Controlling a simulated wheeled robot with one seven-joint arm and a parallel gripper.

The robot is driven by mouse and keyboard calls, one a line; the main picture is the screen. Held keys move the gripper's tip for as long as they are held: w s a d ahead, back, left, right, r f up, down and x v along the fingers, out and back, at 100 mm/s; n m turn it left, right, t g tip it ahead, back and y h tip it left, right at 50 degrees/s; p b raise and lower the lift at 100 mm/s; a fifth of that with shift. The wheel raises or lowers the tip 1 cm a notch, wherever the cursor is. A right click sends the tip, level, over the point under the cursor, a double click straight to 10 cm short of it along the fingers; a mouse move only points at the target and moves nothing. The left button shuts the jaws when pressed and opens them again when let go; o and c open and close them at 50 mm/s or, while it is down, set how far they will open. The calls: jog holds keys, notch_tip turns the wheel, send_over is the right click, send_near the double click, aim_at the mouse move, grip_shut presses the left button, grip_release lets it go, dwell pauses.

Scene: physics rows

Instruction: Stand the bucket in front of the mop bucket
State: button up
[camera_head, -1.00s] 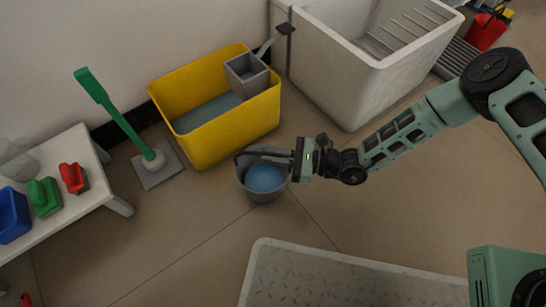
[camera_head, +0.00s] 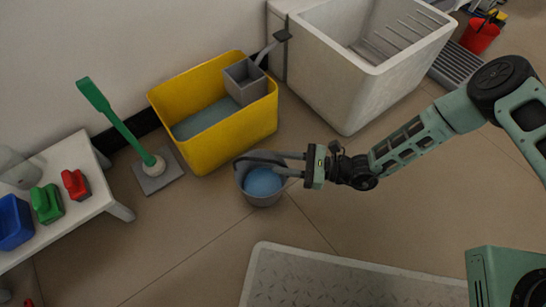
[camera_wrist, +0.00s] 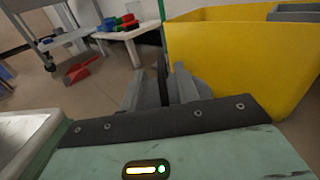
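The grey bucket (camera_head: 262,201), with blue water inside, stands upright on the floor in front of the yellow mop bucket (camera_head: 225,142), near its right front corner. A narrow floor gap seems to lie between them. The bucket's dark handle (camera_head: 245,158) lies toward the rim. My gripper (camera_head: 279,162) is at the bucket's right side, its two fingers apart and reaching over the rim by the handle. The mop bucket fills the right of the wrist view (camera_wrist: 235,60). The fingers also show there (camera_wrist: 162,92), spread around a thin dark strip, perhaps the handle; the bucket's body is hidden.
A green-handled tool on a grey base (camera_head: 158,178) stands left of the mop bucket. A white bench (camera_head: 85,205) with brushes is further left. A large white sink (camera_head: 350,95) is behind right. A grey textured platform (camera_head: 340,280) lies in front. Floor between is clear.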

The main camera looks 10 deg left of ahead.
jog(key=d+p, duration=0.2)
jog(key=d, duration=0.6)
jog(key=shift+w+d, duration=0.2)
jog(key=shift+w, duration=0.1)
jog(key=s+d+r+n+h, duration=0.3)
jog(key=r+n, duration=0.5)
jog(key=r, duration=0.3)
jog(key=s+d+r+n+h, duration=0.4)
jog(key=r+n+h, duration=0.4)
jog(key=r, duration=0.4)
jog(key=s+d+r+n+t+h, duration=0.1)
jog(key=s+d+r+n+h, duration=0.3)
jog(key=r, duration=0.8)
jog(key=s+n+h, duration=0.2)
jog(key=n, duration=0.2)
jog(key=shift+a+r, duration=0.1)
notch_tip(320, 180, up, 46)
jog(key=p, duration=4.7)
jog(key=shift+r, duration=0.25)
